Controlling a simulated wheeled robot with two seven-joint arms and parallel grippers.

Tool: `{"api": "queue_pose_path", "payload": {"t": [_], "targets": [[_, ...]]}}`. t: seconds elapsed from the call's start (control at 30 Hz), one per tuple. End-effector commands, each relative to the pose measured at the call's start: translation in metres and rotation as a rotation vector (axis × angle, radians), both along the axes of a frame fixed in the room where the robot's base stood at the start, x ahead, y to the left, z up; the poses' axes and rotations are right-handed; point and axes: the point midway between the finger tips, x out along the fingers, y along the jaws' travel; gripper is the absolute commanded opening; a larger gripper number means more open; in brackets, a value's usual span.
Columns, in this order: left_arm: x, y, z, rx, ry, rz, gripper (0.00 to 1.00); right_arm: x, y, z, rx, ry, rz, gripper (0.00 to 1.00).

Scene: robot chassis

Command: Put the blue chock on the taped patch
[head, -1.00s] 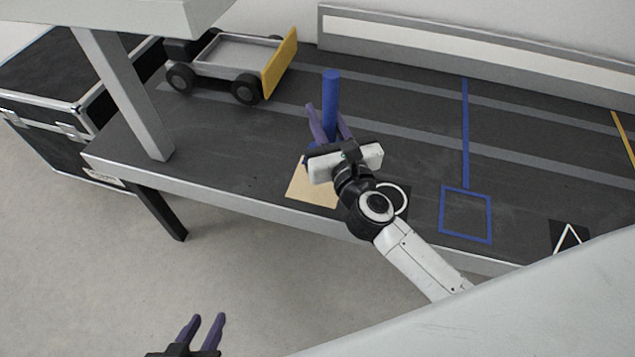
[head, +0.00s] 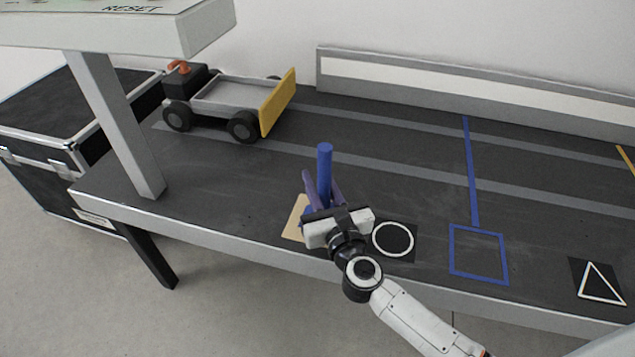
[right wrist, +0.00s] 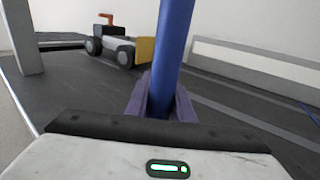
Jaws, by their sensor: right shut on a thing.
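The blue chock (head: 325,172) has an upright round post, and a bit of its lower blue body shows left of my right gripper. My right gripper (head: 323,192) is shut on the post, with a purple finger on each side. The post also rises between the fingers in the right wrist view (right wrist: 172,55). The chock is at the tan square, and I cannot tell whether it touches the table. The taped patch (head: 453,252) is a blue tape outline on the dark table, to the right of the gripper and apart from it. My left gripper is not in view.
A toy truck (head: 225,95) with a yellow tailgate stands at the back left. A tan square (head: 294,224) is partly hidden by my gripper. A white circle mark (head: 393,239) lies between gripper and patch, a triangle mark (head: 600,283) right of it. The patch is empty.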

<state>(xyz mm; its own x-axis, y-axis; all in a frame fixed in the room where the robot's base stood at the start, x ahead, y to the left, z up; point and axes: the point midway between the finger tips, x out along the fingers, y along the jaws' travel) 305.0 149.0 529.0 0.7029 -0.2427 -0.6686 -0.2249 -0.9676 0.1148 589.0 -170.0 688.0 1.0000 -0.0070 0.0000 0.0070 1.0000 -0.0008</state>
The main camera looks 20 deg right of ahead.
Motion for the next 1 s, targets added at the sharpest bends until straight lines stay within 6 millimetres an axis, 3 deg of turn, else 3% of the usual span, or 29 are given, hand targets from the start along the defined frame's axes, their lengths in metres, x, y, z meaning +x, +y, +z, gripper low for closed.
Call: {"api": "queue_pose_path", "payload": {"t": [0.17, 0.2, 0.3, 0.67, 0.77, 1.0], "targets": [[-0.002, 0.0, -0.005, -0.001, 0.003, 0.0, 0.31, 0.0, 0.0, -0.003, 0.001, -0.001, 0.0, 0.0], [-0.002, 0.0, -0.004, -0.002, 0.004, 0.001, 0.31, 0.0, 0.0, -0.003, 0.0, 0.0, 0.001, 0.25], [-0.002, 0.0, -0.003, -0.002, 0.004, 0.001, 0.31, 0.0, 0.0, -0.002, 0.0, 0.0, 0.001, 0.4], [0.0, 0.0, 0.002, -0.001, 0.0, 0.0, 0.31, 0.0, 0.0, 0.003, 0.0, 0.0, 0.0, 0.4], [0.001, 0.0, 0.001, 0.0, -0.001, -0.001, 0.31, -0.013, 0.001, 0.0, 0.001, 0.002, 0.001, 0.4], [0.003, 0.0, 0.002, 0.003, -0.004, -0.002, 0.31, -0.064, 0.001, -0.002, 0.002, 0.005, 0.001, 0.4]]}}
